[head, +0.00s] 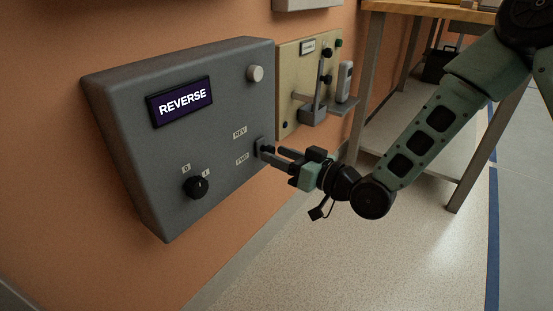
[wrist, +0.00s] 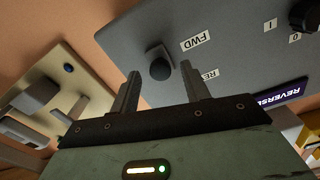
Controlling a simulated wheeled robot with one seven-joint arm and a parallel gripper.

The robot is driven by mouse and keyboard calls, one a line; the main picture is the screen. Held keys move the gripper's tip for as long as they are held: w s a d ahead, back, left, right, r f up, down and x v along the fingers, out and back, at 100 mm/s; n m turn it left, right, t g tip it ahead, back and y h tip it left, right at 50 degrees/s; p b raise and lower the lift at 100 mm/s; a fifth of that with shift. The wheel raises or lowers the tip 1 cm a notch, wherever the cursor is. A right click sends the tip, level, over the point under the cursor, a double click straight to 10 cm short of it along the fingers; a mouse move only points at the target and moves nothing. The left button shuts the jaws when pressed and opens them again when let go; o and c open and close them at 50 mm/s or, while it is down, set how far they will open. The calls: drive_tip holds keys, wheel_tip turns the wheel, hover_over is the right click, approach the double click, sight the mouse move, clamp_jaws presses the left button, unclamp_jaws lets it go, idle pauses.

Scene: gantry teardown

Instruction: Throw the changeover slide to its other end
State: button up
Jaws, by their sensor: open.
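The changeover slide is a dark round knob (wrist: 160,70) on a small plate (head: 259,146) on the grey control box (head: 130,110). It sits beside the labels REV (head: 240,132) and FWD (head: 242,158). The box's display (head: 182,101) reads REVERSE. My gripper (head: 270,155) is in front of the slide, its fingers pointing at the box. In the wrist view, my gripper (wrist: 160,82) is open and the knob appears between the fingertips, with gaps at both sides. I cannot tell how deep the knob is between the fingers. In the head view the fingers partly hide the slide.
A black rotary switch (head: 196,187) marked 0 and I is low on the box; a pale round button (head: 255,73) is at its upper right. A beige panel (head: 291,85) with a protruding bracket and handle is to the right. A workbench (head: 440,12) stands farther right.

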sight(257, 122)
drive_tip(key=shift+w+a, duration=0.45)
drive_tip(key=shift+a, duration=0.1)
clamp_jaws()
wheel_tip(257, 122, up, 7)
drive_tip(key=p, duration=0.5)
drive_tip(key=shift+f, duration=0.2)
unclamp_jaws()
